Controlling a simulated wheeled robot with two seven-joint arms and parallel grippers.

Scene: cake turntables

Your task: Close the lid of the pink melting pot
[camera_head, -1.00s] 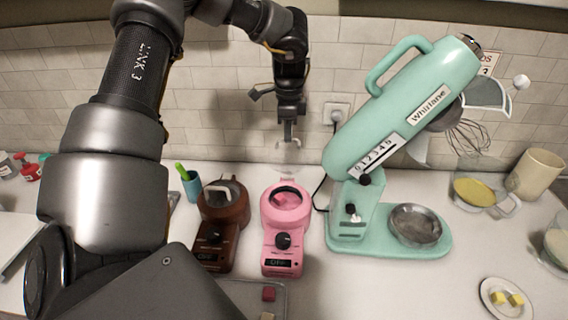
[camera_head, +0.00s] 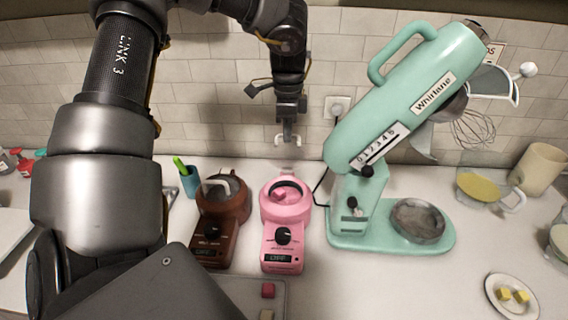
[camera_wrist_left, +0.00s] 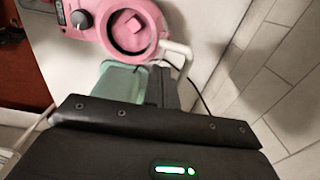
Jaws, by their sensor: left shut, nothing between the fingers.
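The pink melting pot (camera_head: 284,240) stands upright on the counter, with a round bowl at its back and a dark knob in front. No raised lid shows behind it. A clear lid over the bowl is hard to make out. A pink block shows inside the bowl, also in the left wrist view of the pot (camera_wrist_left: 153,25). My left gripper (camera_head: 288,140) is shut and empty, pointing down behind and above the pot, near the wall and apart from the pot. My right gripper is not in view.
A brown melting pot (camera_head: 222,225) stands close on the left, with a green-handled tool in a teal cup (camera_head: 190,182) behind it. A mint stand mixer (camera_head: 390,235) stands close on the right. A tray (camera_head: 277,285) lies in front. The tiled wall is behind.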

